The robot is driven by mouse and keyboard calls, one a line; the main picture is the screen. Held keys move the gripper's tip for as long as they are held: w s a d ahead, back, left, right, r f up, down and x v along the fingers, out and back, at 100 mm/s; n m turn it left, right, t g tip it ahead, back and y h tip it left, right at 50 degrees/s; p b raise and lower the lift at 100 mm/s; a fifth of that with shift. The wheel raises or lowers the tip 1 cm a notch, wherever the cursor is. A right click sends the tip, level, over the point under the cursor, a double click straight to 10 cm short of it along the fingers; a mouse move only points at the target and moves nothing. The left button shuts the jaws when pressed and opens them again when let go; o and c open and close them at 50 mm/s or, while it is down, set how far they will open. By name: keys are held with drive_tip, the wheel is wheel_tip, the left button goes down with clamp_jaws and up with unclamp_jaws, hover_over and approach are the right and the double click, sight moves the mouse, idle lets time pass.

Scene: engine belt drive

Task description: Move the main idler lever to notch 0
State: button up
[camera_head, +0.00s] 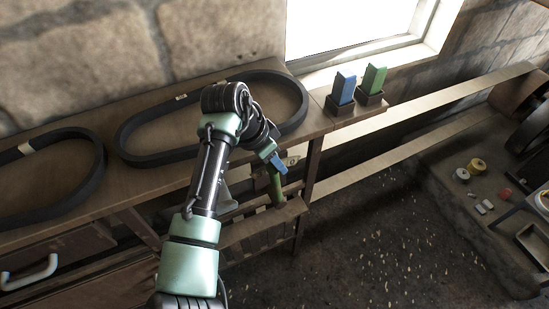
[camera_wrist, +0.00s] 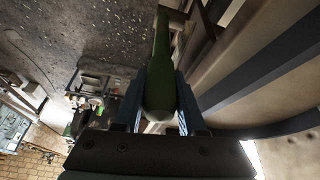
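A green lever handle (camera_head: 277,187) stands at the right end of the wooden bench, above a slatted wooden frame. In the wrist view the handle (camera_wrist: 161,75) runs up between my fingers, its rounded end toward the camera. My gripper (camera_head: 280,163) reaches down to the handle's upper end. In the wrist view the two blue fingers of my gripper (camera_wrist: 162,95) lie against both sides of the handle and appear shut on it. The notch marks and the lever's lower end cannot be made out.
Black belts (camera_head: 150,152) lie on the wooden bench (camera_head: 135,190). A blue block (camera_head: 343,88) and a green block (camera_head: 373,78) stand in dark holders on the right end. Long flat belts (camera_head: 415,140) run to machinery at right.

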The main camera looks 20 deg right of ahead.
clamp_jaws()
idle(1.0)
